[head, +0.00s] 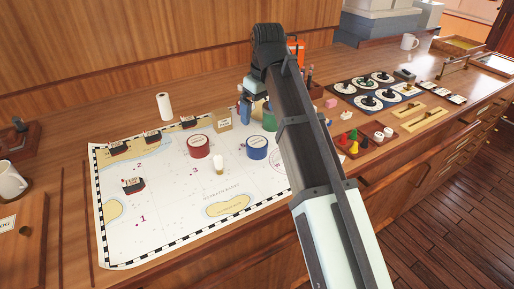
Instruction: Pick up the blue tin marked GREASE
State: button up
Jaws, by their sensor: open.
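A blue tin (257,150) stands upright on the chart (150,235), just left of my arm. The marking on it is too small to read. A red tin (199,148) stands to its left, and a green tin (268,120) stands behind it, partly covered by my arm. My arm crosses the picture from the lower right up to the top middle. Nothing visible touches the blue tin.
A blue upright object (245,112) stands behind the tins. A tray of coloured pieces (365,143) lies right of my arm. The chart's front is mostly clear.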

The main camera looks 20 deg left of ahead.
aim_at(257, 142)
jog(key=shift+w+a+f, duration=0.15)
jog(key=shift+a+f, duration=0.05)
jog(key=shift+f, duration=2.05)
jog(key=shift+w+a+f, duration=0.1)
jog(key=shift+a+f, duration=0.05)
jog(key=shift+f, duration=2.1)
jog(key=shift+w+a+f, duration=0.15)
jog(key=shift+a+f, duration=0.05)
jog(key=shift+f, duration=2.05)
jog(key=c, duration=1.1)
jog(key=shift+r, duration=0.1)
